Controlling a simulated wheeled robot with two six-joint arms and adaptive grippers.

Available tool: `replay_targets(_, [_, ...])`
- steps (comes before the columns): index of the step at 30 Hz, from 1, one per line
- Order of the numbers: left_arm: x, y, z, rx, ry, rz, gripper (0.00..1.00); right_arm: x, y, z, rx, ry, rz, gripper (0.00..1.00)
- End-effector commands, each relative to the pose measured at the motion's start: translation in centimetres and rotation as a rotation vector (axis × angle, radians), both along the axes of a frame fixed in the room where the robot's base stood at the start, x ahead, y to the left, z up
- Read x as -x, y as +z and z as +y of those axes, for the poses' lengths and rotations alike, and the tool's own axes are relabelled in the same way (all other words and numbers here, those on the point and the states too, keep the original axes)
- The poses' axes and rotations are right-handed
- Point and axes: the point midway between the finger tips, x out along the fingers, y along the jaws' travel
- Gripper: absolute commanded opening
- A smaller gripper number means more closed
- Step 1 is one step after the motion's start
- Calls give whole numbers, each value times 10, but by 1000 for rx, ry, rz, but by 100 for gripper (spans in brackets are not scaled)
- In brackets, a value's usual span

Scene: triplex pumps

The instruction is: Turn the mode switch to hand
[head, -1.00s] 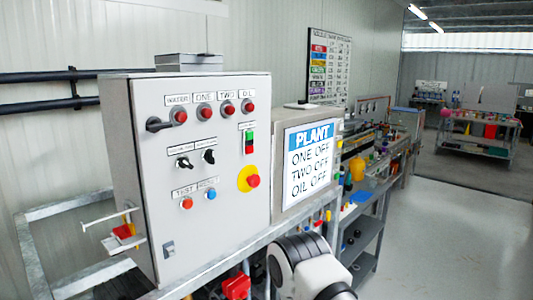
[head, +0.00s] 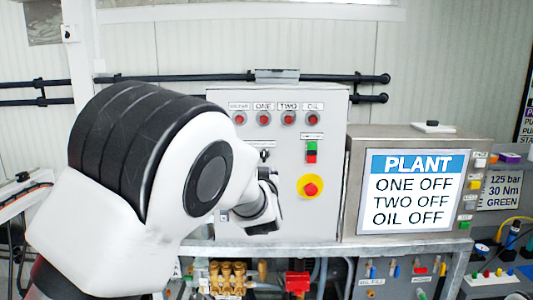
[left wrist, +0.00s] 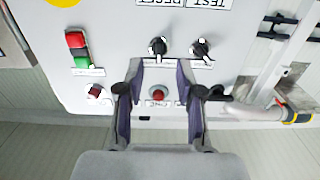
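The grey control cabinet (head: 325,130) carries two black rotary switches, which show upside down in the left wrist view: one switch (left wrist: 157,46) near the middle, another switch (left wrist: 200,48) to its right. Their labels are too small to read, so I cannot tell which is the mode switch. In the head view only one switch (head: 264,155) shows, partly hidden by my left arm. My left gripper (left wrist: 158,90) is open and empty, its fingers pointing toward the panel on either side of a red lamp (left wrist: 158,96). The head view hides its fingers. My right gripper is not in view.
Red lamps (head: 263,118) line the panel top. A green-and-red button pair (head: 311,152) and a red emergency stop (head: 310,188) on yellow sit to the right. The PLANT display (head: 418,190) stands beside the cabinet. Brass pump parts (head: 228,278) are below.

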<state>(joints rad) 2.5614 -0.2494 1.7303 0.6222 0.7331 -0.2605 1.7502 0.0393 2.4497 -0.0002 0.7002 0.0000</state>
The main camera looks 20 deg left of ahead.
Motion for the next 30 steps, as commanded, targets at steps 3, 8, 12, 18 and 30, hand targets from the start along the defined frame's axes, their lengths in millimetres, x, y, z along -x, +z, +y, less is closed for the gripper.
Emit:
replay_targets(3, [-7,22,-2,3,2,-35,36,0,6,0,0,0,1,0])
replay_targets(8, [-33,24,6,5,3,-34,36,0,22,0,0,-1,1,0])
replay_targets(12, [-59,23,14,4,3,-31,36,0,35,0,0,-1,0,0])
replay_targets(18, [-76,19,19,2,3,-32,36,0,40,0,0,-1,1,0])
replay_targets(30, [-76,18,18,1,2,-32,0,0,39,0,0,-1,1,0])
